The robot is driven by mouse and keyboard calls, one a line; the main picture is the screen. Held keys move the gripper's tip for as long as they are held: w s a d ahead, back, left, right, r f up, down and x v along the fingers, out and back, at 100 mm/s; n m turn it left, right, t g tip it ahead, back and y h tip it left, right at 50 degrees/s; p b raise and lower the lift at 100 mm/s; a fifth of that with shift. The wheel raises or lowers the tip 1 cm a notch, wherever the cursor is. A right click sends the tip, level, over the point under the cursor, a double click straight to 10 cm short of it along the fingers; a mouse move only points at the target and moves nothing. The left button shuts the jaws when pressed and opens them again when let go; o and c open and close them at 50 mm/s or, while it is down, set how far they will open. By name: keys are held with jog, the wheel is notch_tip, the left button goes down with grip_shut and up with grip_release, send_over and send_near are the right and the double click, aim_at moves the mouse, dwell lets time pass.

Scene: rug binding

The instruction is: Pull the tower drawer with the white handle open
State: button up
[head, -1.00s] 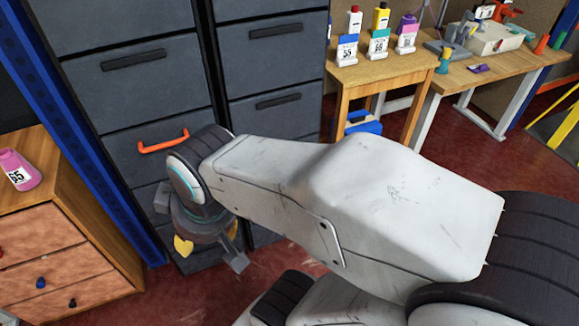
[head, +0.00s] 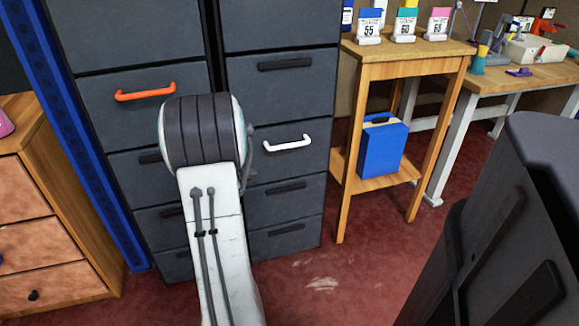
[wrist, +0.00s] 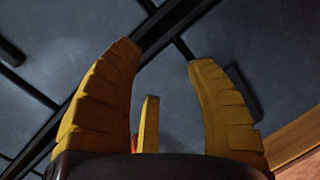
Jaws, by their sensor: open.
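The white handle (head: 287,143) is a horizontal bar on a dark grey drawer front (head: 282,113) in the right-hand tower. That drawer looks shut, flush with its neighbours. My gripper's yellow fingers (wrist: 160,58) show in the wrist view, spread apart with nothing between their tips. Dark drawer fronts and the gap between towers lie beyond them. The white handle cannot be made out in the wrist view. In the head view my arm hides the gripper, and its rounded end is just left of the white handle.
An orange handle (head: 145,91) is on the left tower; other drawers have dark handles. A wooden stand (head: 412,66) holding bottles and a blue case (head: 382,147) is to the right. A wooden drawer cabinet (head: 78,220) is at left. Red floor (head: 320,275) is open in front.

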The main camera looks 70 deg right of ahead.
jog(key=s+d+f+g+h+b, duration=0.1)
jog(key=s+d+f+h+b, duration=0.2)
jog(key=s+d+f, duration=0.35)
jog(key=g+h+b, duration=0.2)
jog(key=b, duration=0.2)
send_near(290, 146)
jog(key=w+x, duration=0.1)
jog(key=x, duration=0.3)
jog(key=shift+s+f+g+h+b, duration=0.25)
jog(key=shift+s+g+h+b, duration=0.05)
jog(key=shift+g+b, duration=0.1)
jog(key=shift+b+x, duration=1.25)
jog(key=shift+x, duration=2.1)
jog(key=shift+r, duration=0.2)
jog(key=shift+c, duration=0.2)
grip_shut()
